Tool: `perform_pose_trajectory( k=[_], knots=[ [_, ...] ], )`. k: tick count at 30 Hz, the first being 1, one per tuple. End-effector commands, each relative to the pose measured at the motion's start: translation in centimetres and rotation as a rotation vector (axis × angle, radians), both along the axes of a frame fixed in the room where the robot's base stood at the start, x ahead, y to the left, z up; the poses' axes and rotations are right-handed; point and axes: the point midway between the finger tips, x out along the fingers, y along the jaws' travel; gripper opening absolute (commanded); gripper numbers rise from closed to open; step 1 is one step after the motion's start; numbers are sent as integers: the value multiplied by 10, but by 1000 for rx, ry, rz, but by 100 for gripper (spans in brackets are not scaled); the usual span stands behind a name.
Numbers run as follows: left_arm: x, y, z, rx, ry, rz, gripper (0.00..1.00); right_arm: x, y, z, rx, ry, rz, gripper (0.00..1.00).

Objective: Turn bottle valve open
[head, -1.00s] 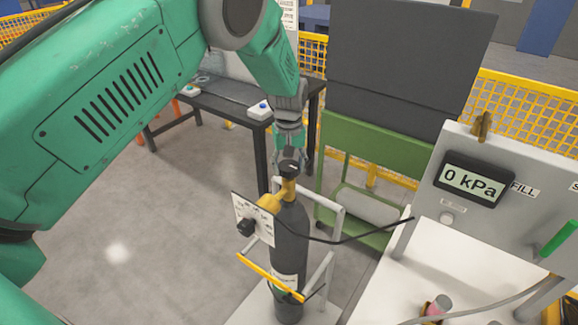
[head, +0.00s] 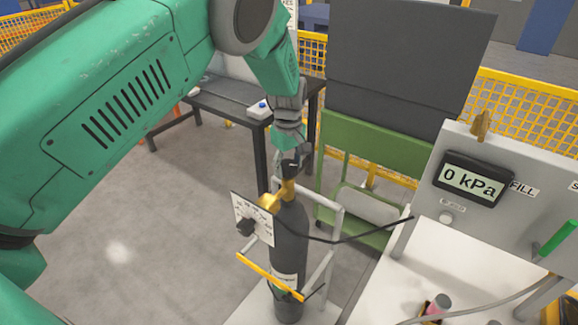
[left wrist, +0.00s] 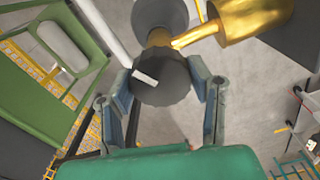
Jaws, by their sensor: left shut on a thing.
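The dark gas bottle (head: 289,240) stands upright in a white frame, with a brass valve body (head: 286,190) at its neck. The round black valve knob (head: 290,166) sits on top. My left gripper (head: 291,160) reaches down over the knob from above. In the left wrist view its two fingers (left wrist: 163,88) are on either side of the dark knob (left wrist: 165,86), shut on it. A white mark (left wrist: 145,77) shows on the knob's left side. My right gripper is not in view.
A white placard (head: 252,217) with a black knob is beside the bottle at left. A black hose (head: 350,239) runs to the grey panel (head: 520,215), whose display (head: 472,180) reads 0 kPa. A green cart (head: 375,150) and a dark table (head: 225,98) stand behind.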

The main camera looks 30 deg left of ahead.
Motion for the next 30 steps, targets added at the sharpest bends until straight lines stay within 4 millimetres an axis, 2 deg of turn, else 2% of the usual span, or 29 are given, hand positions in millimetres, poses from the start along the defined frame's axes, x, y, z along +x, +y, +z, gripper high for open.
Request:
perform_pose_trajectory(
  k=[1, 8, 9, 11, 19, 23, 26, 30],
  knots=[
    [7, 2, 6, 4, -21, 3, 18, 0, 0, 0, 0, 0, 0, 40],
    [7, 2, 6, 4, -21, 2, 18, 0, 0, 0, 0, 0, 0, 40],
    [7, 2, 7, 4, -21, 2, 50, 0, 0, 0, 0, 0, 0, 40],
    [6, 2, 6, 4, -19, 2, 67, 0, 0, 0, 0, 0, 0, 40],
    [2, 1, 3, 2, -9, 0, 67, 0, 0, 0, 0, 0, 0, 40],
    [2, 1, 9, 2, -9, 0, 67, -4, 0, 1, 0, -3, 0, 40],
    [2, 1, 23, 1, -10, 0, 67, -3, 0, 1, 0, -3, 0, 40],
    [3, 1, 52, 2, -12, 0, 67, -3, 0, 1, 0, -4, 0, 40]
  ],
)
